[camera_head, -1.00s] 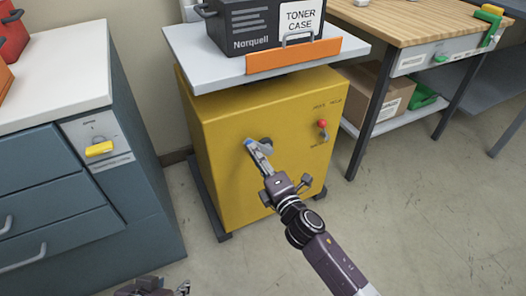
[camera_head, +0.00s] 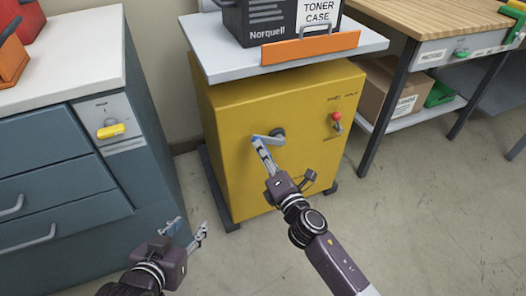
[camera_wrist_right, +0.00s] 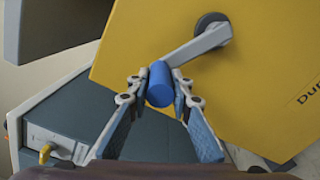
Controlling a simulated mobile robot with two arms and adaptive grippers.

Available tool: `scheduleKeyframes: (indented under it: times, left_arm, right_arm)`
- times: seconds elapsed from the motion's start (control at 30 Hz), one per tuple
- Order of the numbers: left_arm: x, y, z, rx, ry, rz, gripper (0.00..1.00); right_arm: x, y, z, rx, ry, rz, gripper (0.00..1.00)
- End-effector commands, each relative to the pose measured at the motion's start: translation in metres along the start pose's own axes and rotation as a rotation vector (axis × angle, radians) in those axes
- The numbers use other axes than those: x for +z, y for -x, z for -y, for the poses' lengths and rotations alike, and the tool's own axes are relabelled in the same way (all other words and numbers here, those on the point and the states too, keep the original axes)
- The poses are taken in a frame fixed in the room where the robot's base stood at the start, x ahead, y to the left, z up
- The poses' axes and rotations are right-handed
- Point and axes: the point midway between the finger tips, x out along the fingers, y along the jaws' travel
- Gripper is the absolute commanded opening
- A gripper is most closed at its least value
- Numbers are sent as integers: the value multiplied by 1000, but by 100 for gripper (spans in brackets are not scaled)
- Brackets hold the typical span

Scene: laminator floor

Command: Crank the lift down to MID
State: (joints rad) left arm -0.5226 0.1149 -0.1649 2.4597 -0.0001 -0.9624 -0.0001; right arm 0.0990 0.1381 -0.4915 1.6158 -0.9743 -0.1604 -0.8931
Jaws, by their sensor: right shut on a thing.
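The yellow lift cabinet (camera_head: 235,140) stands in the middle, with a grey platform (camera_head: 225,62) on top. A grey crank arm (camera_head: 265,136) on its front points left from a dark hub (camera_head: 277,133); the wrist view shows the crank arm (camera_wrist_right: 195,48) too. My right gripper (camera_head: 262,147) is shut on the blue crank handle (camera_wrist_right: 160,84), which sits between its fingers in the wrist view. My left gripper (camera_head: 190,232) is open and empty at the lower left, apart from the lift. A red-knobbed lever (camera_head: 336,119) is on the cabinet's right front; its labels are too small to read.
A black toner case (camera_head: 280,18) rests on the platform behind an orange lip (camera_head: 310,48). A blue-grey cabinet (camera_head: 50,180) with a yellow knob (camera_head: 110,131) stands left. A wooden workbench (camera_head: 440,18) stands right. Floor in front is clear.

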Motion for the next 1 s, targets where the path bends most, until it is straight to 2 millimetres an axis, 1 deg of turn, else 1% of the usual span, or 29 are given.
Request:
scheduleKeyframes:
  times: [0.03, 0.07, 0.2, 0.47, 0.57, 0.67, 0.9, 1.0]
  left_arm:
    - [0, 0, 0, 0, 0, 0, 40]
    - [0, 0, 0, 0, 0, 0, 40]
    - [0, 0, 0, 0, 0, 1, 40]
    - [1, 0, 0, 0, 0, 3, 40]
    - [1, 0, 0, 0, 0, 3, 40]
    - [1, 0, 0, 0, 0, 3, 40]
    - [1, 0, 0, 0, 0, 2, 40]
    - [1, 0, 0, 0, 0, 2, 40]
  right_arm:
    - [-1, 0, -1, 2, -2, -2, 0]
    - [-1, 0, -1, 2, -3, -2, 22]
    - [0, 0, -1, 2, -3, -1, 37]
    - [0, 0, 0, 1, -2, 0, 37]
    - [0, 5, 1, 0, -2, 0, 37]
    - [0, 18, 2, -1, -2, -1, 37]
    - [-1, 69, 1, -2, -5, -2, 37]
    - [-1, 88, 1, -2, -4, -2, 37]
